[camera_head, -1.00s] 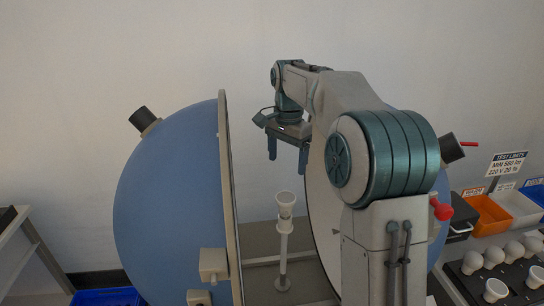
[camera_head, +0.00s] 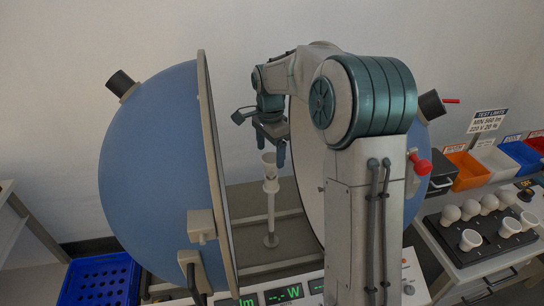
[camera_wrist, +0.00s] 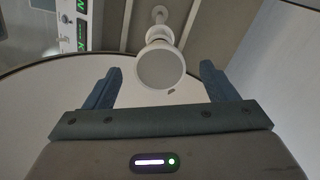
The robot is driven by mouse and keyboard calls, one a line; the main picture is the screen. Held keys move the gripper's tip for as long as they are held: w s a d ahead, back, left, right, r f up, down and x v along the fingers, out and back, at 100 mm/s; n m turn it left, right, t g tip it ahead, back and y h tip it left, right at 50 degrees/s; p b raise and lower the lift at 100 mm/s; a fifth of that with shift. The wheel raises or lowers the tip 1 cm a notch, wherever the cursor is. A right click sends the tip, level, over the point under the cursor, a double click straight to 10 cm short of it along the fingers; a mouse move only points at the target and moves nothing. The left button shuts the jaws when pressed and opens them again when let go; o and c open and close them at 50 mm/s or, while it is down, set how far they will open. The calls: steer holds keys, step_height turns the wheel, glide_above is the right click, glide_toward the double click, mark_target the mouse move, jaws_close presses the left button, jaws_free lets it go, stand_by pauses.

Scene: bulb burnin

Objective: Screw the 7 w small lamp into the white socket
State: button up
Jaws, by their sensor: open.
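A small white lamp (camera_head: 268,162) with a flared top stands upright on a thin white post (camera_head: 271,220) between the two sphere halves. The white socket (camera_head: 271,186) appears as the collar under it; how far the lamp is seated I cannot tell. In the wrist view the lamp's round grey face (camera_wrist: 161,72) points at the camera. My gripper (camera_head: 271,154) is open just above the lamp, fingers pointing down. In the wrist view the two fingers of my gripper (camera_wrist: 161,84) lie on either side of the lamp, with gaps. Wattage markings cannot be read.
The blue sphere half (camera_head: 150,165) stands open at left, the other half (camera_head: 308,165) close at right behind my arm. A black rack (camera_head: 490,240) with several white lamps, coloured bins (camera_head: 466,170) and a limits sign (camera_head: 488,121) are at right. A meter panel (camera_head: 280,293) is in front.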

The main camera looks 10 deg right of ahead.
mark_target(270, 158)
steer(key=shift+f, duration=1.75)
